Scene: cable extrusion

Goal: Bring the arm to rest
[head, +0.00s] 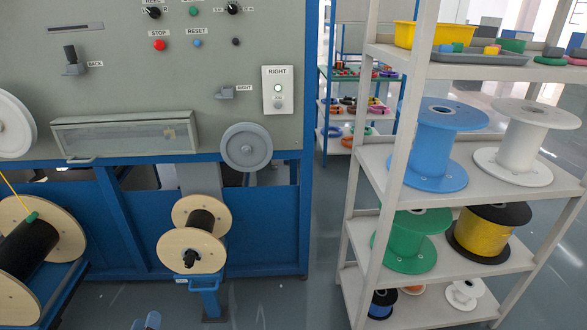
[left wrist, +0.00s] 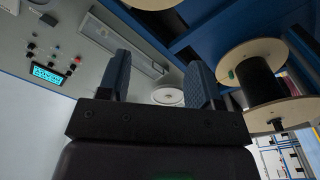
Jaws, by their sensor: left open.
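My left gripper shows in the left wrist view (left wrist: 161,82), with its two dark blue fingers spread wide and nothing between them. In the head view, only a small blue piece of it (head: 148,321) shows at the bottom edge, low in front of the machine and apart from it. The rest of the left arm is out of the picture. My right gripper is in neither view.
The grey and blue machine (head: 130,105) fills the left. A large wooden spool (head: 62,228) with black winding and a smaller spool (head: 201,218) stand before it. A white shelf (head: 365,160) with coloured spools stands right. Floor between machine and shelf (head: 322,215) is clear.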

